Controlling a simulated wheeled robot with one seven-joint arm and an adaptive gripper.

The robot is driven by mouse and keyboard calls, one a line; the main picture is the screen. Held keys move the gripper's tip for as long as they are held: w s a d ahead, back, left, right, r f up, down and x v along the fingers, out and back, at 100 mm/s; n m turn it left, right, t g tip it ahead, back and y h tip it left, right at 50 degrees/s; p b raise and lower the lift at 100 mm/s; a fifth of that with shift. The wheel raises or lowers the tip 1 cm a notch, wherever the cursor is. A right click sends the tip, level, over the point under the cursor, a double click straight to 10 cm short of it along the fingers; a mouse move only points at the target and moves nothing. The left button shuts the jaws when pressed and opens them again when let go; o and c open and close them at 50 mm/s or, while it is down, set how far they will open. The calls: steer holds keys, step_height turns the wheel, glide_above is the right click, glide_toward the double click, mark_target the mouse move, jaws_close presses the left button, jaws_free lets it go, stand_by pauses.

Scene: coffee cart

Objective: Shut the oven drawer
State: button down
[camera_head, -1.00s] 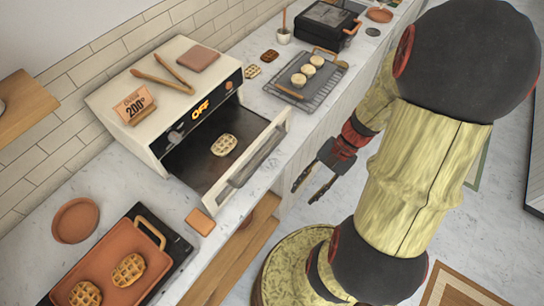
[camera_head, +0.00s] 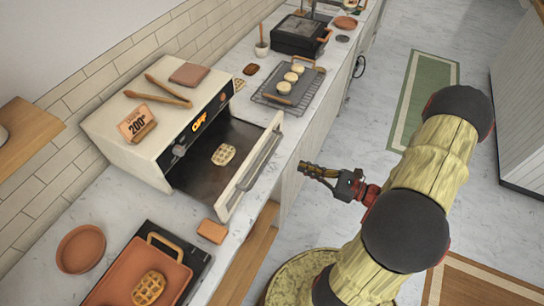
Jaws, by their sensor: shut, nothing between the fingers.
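The white oven (camera_head: 150,150) stands on the counter against the tiled wall, its display reading OFF. Its drawer (camera_head: 258,166) is pulled out over the counter toward the front edge, with a pale front panel and a grey handle (camera_head: 266,158). A waffle (camera_head: 223,154) lies on the dark drawer floor. My gripper (camera_head: 305,170) is shut and empty, to the right of the drawer front and apart from it, with its fingers pointing left toward the handle.
A wire rack (camera_head: 290,88) with several round buns is behind the drawer. A terracotta tray (camera_head: 140,275) with a waffle is in front left. An orange block (camera_head: 212,230) lies near the drawer's near corner.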

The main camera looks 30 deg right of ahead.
mark_target(263, 152)
steer(key=b+x, duration=0.1)
steer(key=x, duration=1.1)
steer(key=shift+w+a+b, duration=0.15)
steer(key=shift+w+b, duration=0.05)
steer(key=shift+b, duration=0.15)
steer(key=shift+w+a, duration=0.1)
steer(key=shift+w, duration=0.05)
